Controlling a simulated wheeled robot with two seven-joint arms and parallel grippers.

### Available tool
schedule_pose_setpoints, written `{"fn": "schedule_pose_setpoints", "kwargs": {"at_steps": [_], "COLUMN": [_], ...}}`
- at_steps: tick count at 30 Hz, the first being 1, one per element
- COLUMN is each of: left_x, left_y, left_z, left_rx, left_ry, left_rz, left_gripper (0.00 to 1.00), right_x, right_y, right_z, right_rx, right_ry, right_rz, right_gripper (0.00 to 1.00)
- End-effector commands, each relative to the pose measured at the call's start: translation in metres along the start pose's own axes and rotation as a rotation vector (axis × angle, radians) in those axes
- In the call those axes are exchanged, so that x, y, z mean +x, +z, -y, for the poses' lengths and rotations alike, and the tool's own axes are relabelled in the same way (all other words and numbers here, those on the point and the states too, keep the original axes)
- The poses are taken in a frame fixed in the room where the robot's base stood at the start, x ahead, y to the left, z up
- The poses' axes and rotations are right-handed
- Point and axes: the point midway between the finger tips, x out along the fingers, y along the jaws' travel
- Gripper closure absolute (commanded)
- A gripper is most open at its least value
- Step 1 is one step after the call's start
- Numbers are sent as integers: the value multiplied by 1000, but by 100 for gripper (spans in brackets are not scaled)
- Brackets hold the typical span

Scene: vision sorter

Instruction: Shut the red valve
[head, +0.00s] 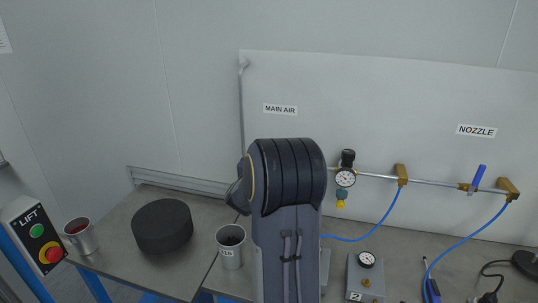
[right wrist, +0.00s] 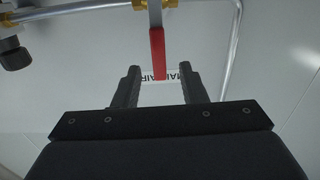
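In the right wrist view the red valve handle (right wrist: 157,52) hangs from a brass valve body (right wrist: 152,4) on a silver pipe. It lies across the pipe's line in this view. My right gripper (right wrist: 161,84) is open, its two dark fingers apart. The free end of the handle shows between the fingertips, with a gap on each side; I cannot tell how close it is in depth. In the head view my arm hides the red valve and the right gripper. My left gripper is not in view.
A white panel (head: 420,103) carries a MAIN AIR label (head: 280,109), a gauge (head: 345,177) and a blue valve handle (head: 478,177). Blue hoses (head: 463,243) run down to the bench. A black round block (head: 162,226) and metal cups (head: 230,246) stand at the left.

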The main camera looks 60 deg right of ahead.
Motion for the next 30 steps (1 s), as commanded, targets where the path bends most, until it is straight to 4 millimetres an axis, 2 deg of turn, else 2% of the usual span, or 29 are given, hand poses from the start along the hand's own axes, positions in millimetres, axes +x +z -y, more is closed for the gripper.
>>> {"fn": "schedule_pose_setpoints", "kwargs": {"at_steps": [3, 9, 30], "left_x": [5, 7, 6], "left_y": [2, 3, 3], "left_z": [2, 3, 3], "left_rx": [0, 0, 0], "left_ry": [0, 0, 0], "left_rz": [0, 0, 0], "left_gripper": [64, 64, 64], "right_x": [-21, -41, -45], "right_y": [2, 1, 1], "right_z": [1, 0, 4], "right_rx": [4, 0, 12], "right_ry": [-4, -2, -24], "right_rz": [2, 1, 14], "right_gripper": [62, 62, 62]}}
